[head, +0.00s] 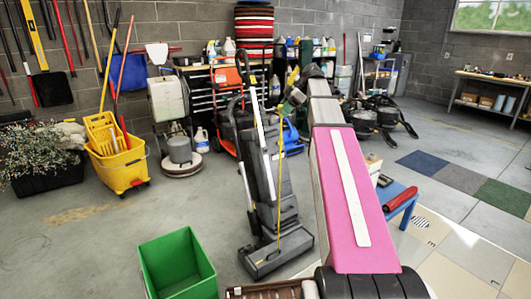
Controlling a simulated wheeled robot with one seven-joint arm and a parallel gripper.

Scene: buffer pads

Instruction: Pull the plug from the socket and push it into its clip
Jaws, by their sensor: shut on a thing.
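A dark grey upright floor machine (268,195) stands in the middle of the floor, with a tall handle leaning to the upper left. A thin yellow cord (280,215) hangs along its front. My pink arm reaches away from me, to the right of the machine. My gripper (289,104) is small and far off at the arm's end, close to the right of the machine's upper part. It is shut on what seems to be the plug, which is too small and covered to make out clearly. I cannot make out the socket or the clip.
A green open bin (178,268) stands at the lower left. A yellow mop bucket (122,165) and a floor polisher (180,150) stand at the left. A blue low table (400,197) is right of my arm. Coloured floor pads (460,177) lie on the right. Open floor lies left of the machine.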

